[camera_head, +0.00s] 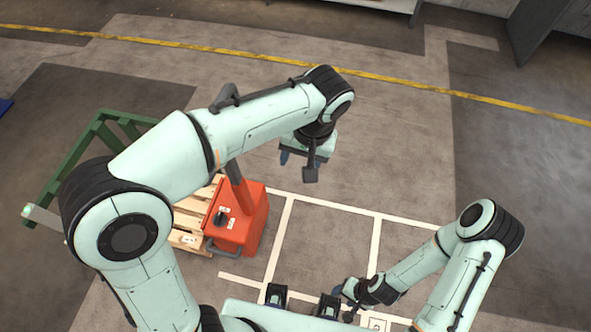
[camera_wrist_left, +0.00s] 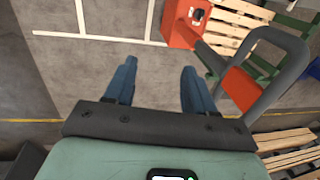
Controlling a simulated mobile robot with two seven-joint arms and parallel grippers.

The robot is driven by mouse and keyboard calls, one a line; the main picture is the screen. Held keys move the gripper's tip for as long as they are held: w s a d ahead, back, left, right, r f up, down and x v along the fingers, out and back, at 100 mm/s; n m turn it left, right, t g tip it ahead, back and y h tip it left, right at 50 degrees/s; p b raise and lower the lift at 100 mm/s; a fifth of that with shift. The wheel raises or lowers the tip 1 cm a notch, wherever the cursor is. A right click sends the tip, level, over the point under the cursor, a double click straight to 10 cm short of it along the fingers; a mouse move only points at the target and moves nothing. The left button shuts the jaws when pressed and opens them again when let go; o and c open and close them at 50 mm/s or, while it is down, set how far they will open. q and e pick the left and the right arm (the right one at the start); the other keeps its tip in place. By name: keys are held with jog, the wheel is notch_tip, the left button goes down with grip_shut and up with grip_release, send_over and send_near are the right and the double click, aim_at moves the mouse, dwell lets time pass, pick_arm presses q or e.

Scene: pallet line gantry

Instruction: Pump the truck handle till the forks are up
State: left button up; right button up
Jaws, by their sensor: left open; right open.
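The orange pallet truck (camera_head: 252,222) stands at a wooden pallet, left of centre in the head view. Its orange handle bar (camera_head: 238,185) rises and passes behind my left arm, which hides the loop. In the left wrist view, the grey handle loop (camera_wrist_left: 298,50) tops the orange bar (camera_wrist_left: 238,88), right of my fingers and apart from them. My left gripper (camera_head: 300,162) is open and empty, right of the handle; its blue fingers (camera_wrist_left: 160,85) have bare floor between them. My right gripper (camera_head: 346,300) is open, low in the head view, away from the truck. The forks are hidden.
A wooden pallet (camera_head: 190,240) lies beside the truck, with a green frame (camera_head: 92,130) behind it. Another pallet (camera_wrist_left: 290,150) shows in the left wrist view. White floor lines (camera_head: 283,225) and a yellow line (camera_head: 400,82) mark clear floor to the right.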

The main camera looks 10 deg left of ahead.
pick_arm(q)
jog(key=f, duration=0.4)
jog(key=a+f, duration=0.1)
jog(key=shift+w+f+b, duration=0.15)
jog(key=shift+f+b, duration=0.15)
jog(key=shift+f, duration=0.1)
pick_arm(e)
jog(key=shift+s+f, duration=0.15)
jog(key=shift+f, duration=0.4)
pick_arm(q)
grip_shut()
grip_release()
notch_tip(320, 180, up, 13)
jog(key=d+p, duration=0.2)
jog(key=shift+d, duration=0.15)
pick_arm(e)
jog(key=r, duration=0.1)
jog(key=w+r, duration=0.1)
jog(key=r, duration=0.1)
jog(key=shift+w, duration=0.3)
pick_arm(q)
jog(key=shift+r, duration=0.1)
